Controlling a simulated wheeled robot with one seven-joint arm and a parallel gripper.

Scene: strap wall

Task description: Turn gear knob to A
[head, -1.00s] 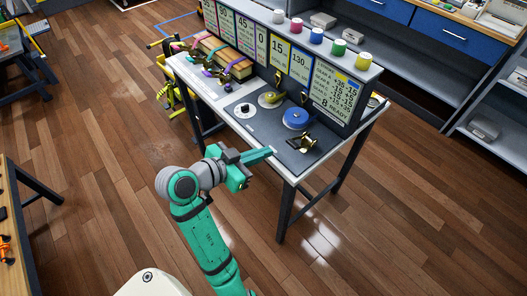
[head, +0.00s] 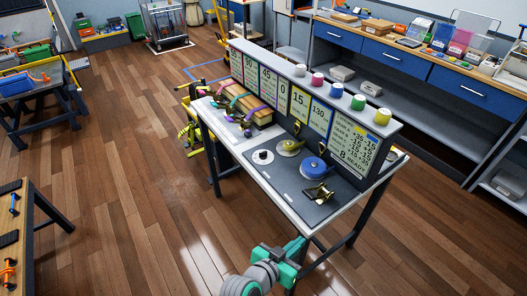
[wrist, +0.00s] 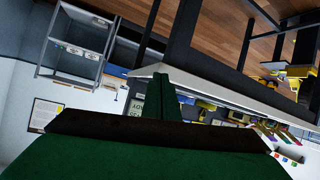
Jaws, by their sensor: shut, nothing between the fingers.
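A small black knob on a round white dial (head: 262,157) sits on the dark panel of the table, left of the other fittings; I take it for the gear knob. Its letters are too small to read. My gripper (head: 296,246) is at the bottom of the head view, by the table's near front edge, well apart from the dial. Its green fingers are shut and empty. In the wrist view the closed fingers (wrist: 165,97) point toward the table's edge, and the dial is not seen.
On the panel are a yellow disc (head: 289,147), a blue disc (head: 313,168) and a brass-and-black ratchet (head: 318,193). A board of number cards (head: 299,104) stands behind, with coloured spools on top.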

